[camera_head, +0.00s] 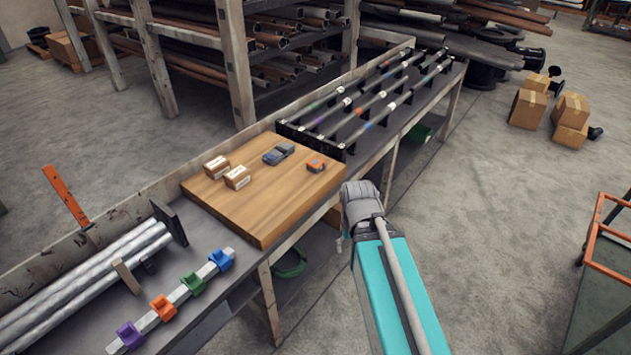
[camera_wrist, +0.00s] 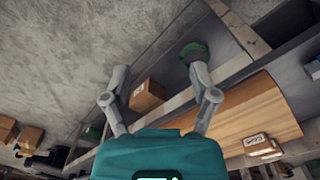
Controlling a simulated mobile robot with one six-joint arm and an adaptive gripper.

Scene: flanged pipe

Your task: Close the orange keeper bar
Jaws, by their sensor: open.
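The orange keeper bar (camera_head: 66,196) stands raised and leaning at the far left in the head view, with its lower end at the bench's back edge. Several silver pipes (camera_head: 95,268) lie on the bench in front of it, and a dark flange plate (camera_head: 169,222) stands at their right end. The bar is up, clear of the pipes. My gripper (camera_wrist: 160,70) is open and empty in the wrist view, its two fingers wide apart. It is not clearly seen in the head view. The bar is not seen in the wrist view.
A rail with purple, orange, green and blue clamps (camera_head: 178,297) lies before the pipes. A wooden board (camera_head: 255,215) holds small boxes (camera_head: 237,177) and tools. A short wooden post (camera_head: 127,276) stands by the pipes. Open floor (camera_head: 480,220) lies right of the bench.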

